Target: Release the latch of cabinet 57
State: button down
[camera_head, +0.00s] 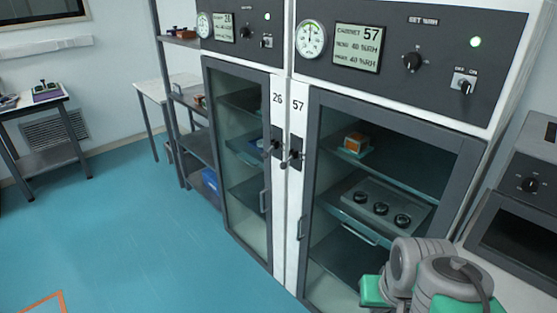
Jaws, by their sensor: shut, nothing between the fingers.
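Cabinet 57 (312,96) is a tall white cabinet with a dark-framed glass door, right of centre. Its door (314,130) looks shut. Its latch (295,154) is a small dark fitting on the white post left of the door, below the number 57. A dark vertical door handle (301,228) is lower down on the door's left side. The latch's exact position is too small to tell. My arm, grey and green, shows at the bottom right in front of the cabinet's lower right part. My gripper is not in view.
Cabinet 26 (208,75) stands directly left, with its own similar latch (277,143) close beside that of 57. Inside 57 are an orange box (355,142) and a tray (350,205) with black round parts. A grey appliance (525,190) stands at right.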

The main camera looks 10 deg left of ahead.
aim_at(283, 165)
jog(key=u, duration=0.75)
jog(key=i, duration=0.8)
jog(key=u, duration=0.9)
